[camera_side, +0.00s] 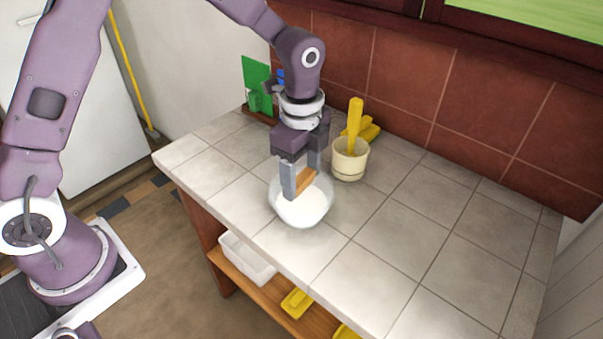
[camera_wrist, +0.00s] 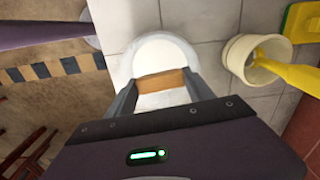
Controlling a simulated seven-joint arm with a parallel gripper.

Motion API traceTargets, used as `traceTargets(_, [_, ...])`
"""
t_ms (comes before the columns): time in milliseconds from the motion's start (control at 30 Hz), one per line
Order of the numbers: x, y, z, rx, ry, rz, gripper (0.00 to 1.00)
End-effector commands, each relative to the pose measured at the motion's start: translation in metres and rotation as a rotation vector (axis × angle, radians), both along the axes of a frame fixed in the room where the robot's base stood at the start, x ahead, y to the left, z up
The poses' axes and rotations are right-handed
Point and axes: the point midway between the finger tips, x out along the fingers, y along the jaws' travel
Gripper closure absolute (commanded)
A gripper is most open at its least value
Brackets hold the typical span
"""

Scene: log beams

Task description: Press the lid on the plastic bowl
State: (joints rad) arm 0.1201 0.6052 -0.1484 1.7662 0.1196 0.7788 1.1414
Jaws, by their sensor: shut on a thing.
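The plastic bowl (camera_side: 273,203) is round, pale and see-through, and stands on the tiled counter near its left front edge. A white round surface, which looks like the lid (camera_side: 303,210), shows within the bowl's outline; it also shows in the wrist view (camera_wrist: 160,52). A wooden bar that looks like its handle (camera_wrist: 160,81) crosses this white surface. My gripper (camera_side: 302,184) points down over the bowl, shut on the wooden bar, with one finger at each end. I cannot tell whether the lid is seated on the rim.
A cream cup (camera_side: 350,164) with a yellow-handled tool (camera_side: 354,125) stands behind and right of the bowl. A yellow item lies behind it. A green object (camera_side: 257,82) stands at the back left. The counter (camera_side: 420,240) is clear to the right. A white tub (camera_side: 245,257) sits on the shelf below.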

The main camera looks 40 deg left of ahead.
Motion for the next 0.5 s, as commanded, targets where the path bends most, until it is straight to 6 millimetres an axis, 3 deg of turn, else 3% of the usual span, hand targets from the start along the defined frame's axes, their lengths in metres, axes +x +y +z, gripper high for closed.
traceTargets(200, [0.0,-0.0001,0.0001,0.0,0.0,0.0,0.78])
traceTargets(233, [0.0,-0.0001,0.0001,0.0,0.0,0.0,0.33])
traceTargets(333, [0.0,0.0,0.0001,0.0,0.0,0.0,0.14])
traceTargets(500, [0.0,0.0,0.0,0.0,0.0,0.0,0.14])
